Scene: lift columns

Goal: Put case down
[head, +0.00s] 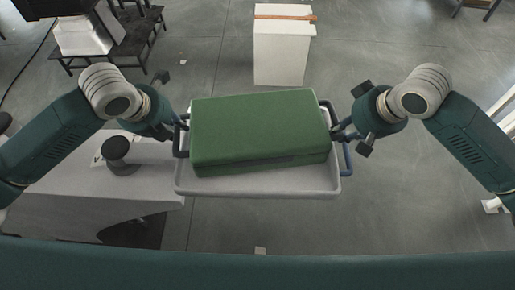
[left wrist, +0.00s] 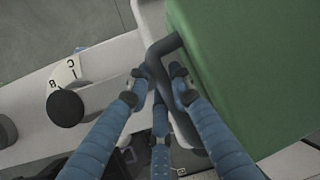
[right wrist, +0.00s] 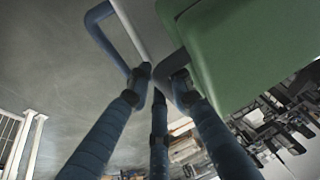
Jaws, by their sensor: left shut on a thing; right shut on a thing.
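The green case (head: 260,130) is held level between my two grippers, over a white tray (head: 260,187) with blue handles. Its dark left handle (left wrist: 165,46) is between the fingers of my left gripper (head: 181,130), which is shut on it. My right gripper (head: 341,132) is shut on the dark right handle (right wrist: 172,64). The tray's blue handle (head: 347,160) shows just beside my right gripper. The case hides most of the tray's inside. I cannot tell whether the case's underside touches the tray.
A white table (head: 60,180) with a black knob (head: 117,150) on a lettered dial stands at the left. A white pedestal (head: 282,55) with a brown strip on top stands beyond the case. Dark benches (head: 120,45) are at the far left. Grey floor lies open to the right.

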